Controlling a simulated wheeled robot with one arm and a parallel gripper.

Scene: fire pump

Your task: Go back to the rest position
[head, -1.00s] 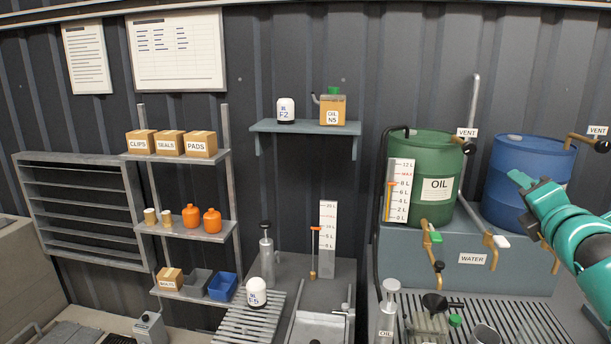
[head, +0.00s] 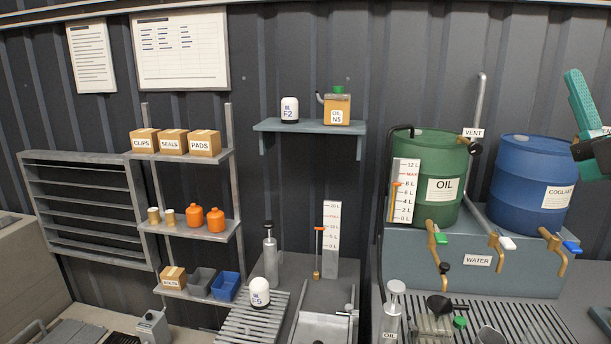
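My gripper (head: 578,95) shows at the right edge in the head view, a teal part pointing up in front of the wall, above and right of the blue coolant drum (head: 531,180). Only part of it is in the picture, and the gap between its fingers cannot be made out. Nothing is seen held in it. The green oil drum (head: 424,160) stands left of the blue drum, apart from my gripper.
The bench below the drums carries brass taps (head: 437,240) and a grated tray (head: 540,322). A wall shelf (head: 308,126) holds a white filter (head: 289,110) and an oil can (head: 337,108). A shelf rack (head: 190,230) stands at left. The air before the middle wall is clear.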

